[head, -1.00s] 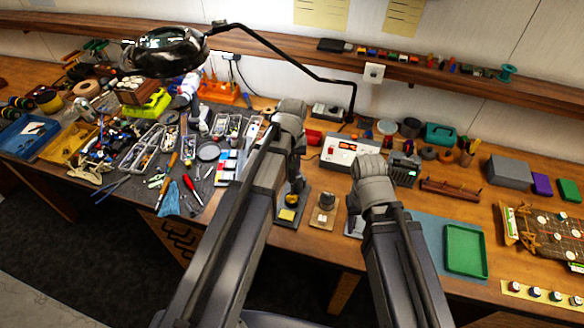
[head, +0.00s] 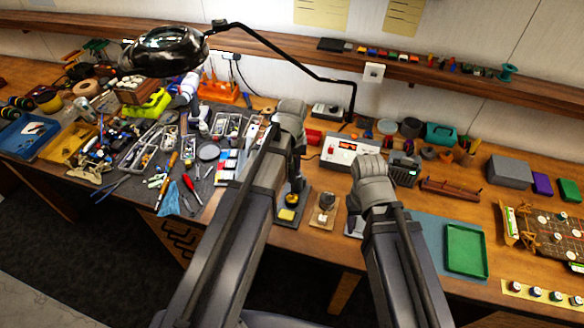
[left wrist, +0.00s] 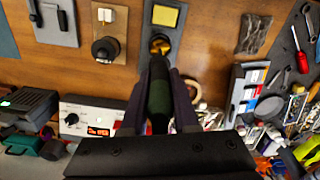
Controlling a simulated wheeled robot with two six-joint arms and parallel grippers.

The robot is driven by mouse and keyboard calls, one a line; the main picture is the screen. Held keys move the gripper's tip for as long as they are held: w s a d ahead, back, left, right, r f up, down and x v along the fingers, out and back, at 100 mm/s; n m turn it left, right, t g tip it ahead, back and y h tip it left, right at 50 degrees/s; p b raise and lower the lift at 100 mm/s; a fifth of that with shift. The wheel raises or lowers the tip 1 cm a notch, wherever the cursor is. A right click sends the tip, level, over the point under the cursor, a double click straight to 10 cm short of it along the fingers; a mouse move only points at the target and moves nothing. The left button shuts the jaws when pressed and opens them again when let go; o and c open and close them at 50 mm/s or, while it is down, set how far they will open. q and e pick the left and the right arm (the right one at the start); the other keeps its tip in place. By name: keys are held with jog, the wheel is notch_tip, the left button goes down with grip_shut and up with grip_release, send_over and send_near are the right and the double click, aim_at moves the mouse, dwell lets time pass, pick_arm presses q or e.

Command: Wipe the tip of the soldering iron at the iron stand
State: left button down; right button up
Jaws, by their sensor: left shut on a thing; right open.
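The iron stand (left wrist: 176,38) is a dark base with a yellow sponge (left wrist: 165,15) and a round brass-coloured cup (left wrist: 160,44); its sponge also shows in the head view (head: 287,215). My left gripper (left wrist: 158,100) is shut on the dark green handle of the soldering iron (left wrist: 158,92). The iron's front end points at the brass cup. I cannot tell whether the tip touches it. In the head view my left gripper (head: 297,172) hangs above the stand, partly hidden by its arm. My right gripper (head: 353,205) is open, mostly hidden by its own wrist.
A wooden block with a dark round knob (head: 326,203) stands right of the iron stand. Behind is a white station with a red display (head: 347,150). A green tray (head: 466,249) lies on the right. Screwdrivers and parts boxes crowd the left. A lamp (head: 165,50) overhangs the bench.

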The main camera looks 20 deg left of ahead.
pick_arm(q)
jog(key=shift+f+b, duration=0.5)
dwell(1.8)
jog(key=shift+r, duration=0.1)
dwell(1.2)
notch_tip(320, 180, up, 6)
jog(key=p, duration=0.6)
dwell(0.3)
